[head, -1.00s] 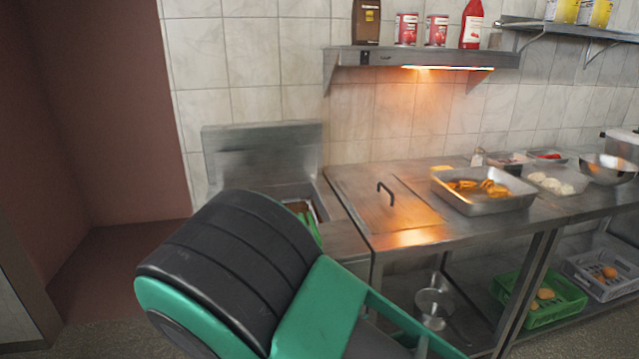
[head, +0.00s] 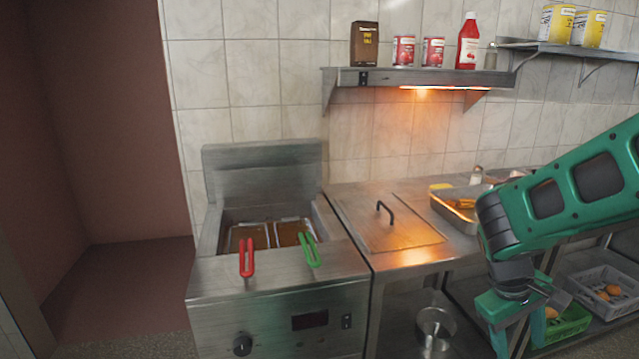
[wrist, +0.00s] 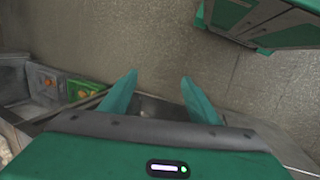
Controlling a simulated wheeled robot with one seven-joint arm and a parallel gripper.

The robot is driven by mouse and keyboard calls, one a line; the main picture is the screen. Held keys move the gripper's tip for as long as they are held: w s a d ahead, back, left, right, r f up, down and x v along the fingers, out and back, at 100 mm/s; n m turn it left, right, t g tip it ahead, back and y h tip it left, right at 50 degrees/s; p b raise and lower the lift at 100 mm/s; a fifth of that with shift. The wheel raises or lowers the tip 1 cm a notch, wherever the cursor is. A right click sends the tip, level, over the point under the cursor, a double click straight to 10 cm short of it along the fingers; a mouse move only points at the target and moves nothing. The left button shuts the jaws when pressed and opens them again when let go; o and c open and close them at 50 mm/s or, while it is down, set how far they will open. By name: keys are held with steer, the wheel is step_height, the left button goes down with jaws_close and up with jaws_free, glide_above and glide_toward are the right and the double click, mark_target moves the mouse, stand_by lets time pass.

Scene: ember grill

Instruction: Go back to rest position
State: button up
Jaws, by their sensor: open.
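My gripper (head: 518,338) hangs at the lower right of the head view, pointing down in front of the steel counter (head: 455,240). My green arm reaches in from the right edge above it. In the wrist view, the two teal fingers of my gripper (wrist: 160,98) stand apart with nothing between them. Below them in that view are the floor (wrist: 180,70) and a counter edge.
A fryer (head: 280,285) with a red-handled basket (head: 247,258) and a green-handled basket (head: 309,250) stands left of the counter. A steel pan (head: 455,212) of food is partly hidden by my arm. Green (head: 568,325) and grey crates (head: 600,285) sit on the lower shelf.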

steer(key=s+d+r+m+y, duration=0.1)
steer(key=s+r+m+y, duration=0.1)
steer(key=s, duration=0.5)
steer(key=s+d+r+m+y, duration=0.1)
steer(key=s+r+m+y, duration=0.1)
steer(key=s+r+m, duration=0.2)
steer(key=s+m, duration=0.3)
steer(key=s, duration=0.1)
steer(key=shift+s+r+t, duration=0.15)
steer(key=shift+r+t, duration=0.05)
steer(key=shift+t, duration=0.1)
steer(key=shift+d, duration=0.1)
steer(key=shift+w+f, duration=0.25)
steer(key=shift+w, duration=0.35)
